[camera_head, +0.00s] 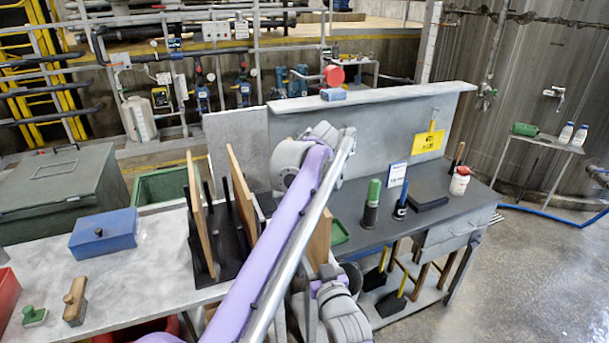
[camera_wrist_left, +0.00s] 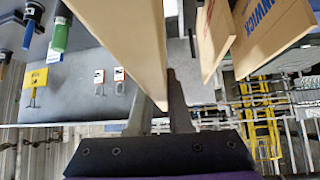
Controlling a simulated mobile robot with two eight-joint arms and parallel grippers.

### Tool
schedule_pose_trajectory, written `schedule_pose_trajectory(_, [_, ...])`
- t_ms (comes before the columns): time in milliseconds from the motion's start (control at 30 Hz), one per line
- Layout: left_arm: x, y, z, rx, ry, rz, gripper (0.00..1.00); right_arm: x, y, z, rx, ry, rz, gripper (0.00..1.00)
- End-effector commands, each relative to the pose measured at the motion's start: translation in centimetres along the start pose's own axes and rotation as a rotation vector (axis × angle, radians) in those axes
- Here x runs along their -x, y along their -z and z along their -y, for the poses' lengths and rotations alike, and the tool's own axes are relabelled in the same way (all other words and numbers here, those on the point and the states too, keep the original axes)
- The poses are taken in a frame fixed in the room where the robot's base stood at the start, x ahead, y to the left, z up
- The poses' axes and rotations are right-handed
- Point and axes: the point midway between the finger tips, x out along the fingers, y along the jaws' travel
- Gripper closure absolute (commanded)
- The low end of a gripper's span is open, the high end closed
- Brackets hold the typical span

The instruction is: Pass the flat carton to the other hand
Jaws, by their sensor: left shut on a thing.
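My left gripper (camera_wrist_left: 157,104) is shut on a flat carton (camera_wrist_left: 130,40), seen nearly edge-on in the left wrist view. In the head view a brown strip of this carton (camera_head: 320,241) shows upright behind my left arm, which hides most of it. The gripper's fingers are also hidden there. Two other flat cartons (camera_head: 201,218) (camera_head: 242,195) stand upright in a black rack (camera_head: 229,262) to its left. They also show at the right of the left wrist view (camera_wrist_left: 215,38) (camera_wrist_left: 268,28); one has blue lettering. My right gripper is not in view.
A blue box (camera_head: 104,233) sits on the light table (camera_head: 140,285) at left. A grey back panel (camera_head: 385,140) rises behind the bench.

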Motion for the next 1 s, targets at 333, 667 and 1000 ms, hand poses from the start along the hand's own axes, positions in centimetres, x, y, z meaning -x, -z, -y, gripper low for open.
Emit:
schedule_pose_trajectory(333, [0.0,0.0,0.0,0.0,0.0,0.0,1.0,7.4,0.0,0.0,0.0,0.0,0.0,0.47])
schedule_pose_trajectory(667, [0.0,0.0,0.0,0.0,0.001,0.0,1.0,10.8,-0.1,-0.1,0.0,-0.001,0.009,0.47])
schedule_pose_trajectory(1000, [0.0,0.0,0.0,0.0,0.001,0.0,1.0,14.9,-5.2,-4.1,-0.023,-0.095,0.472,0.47])
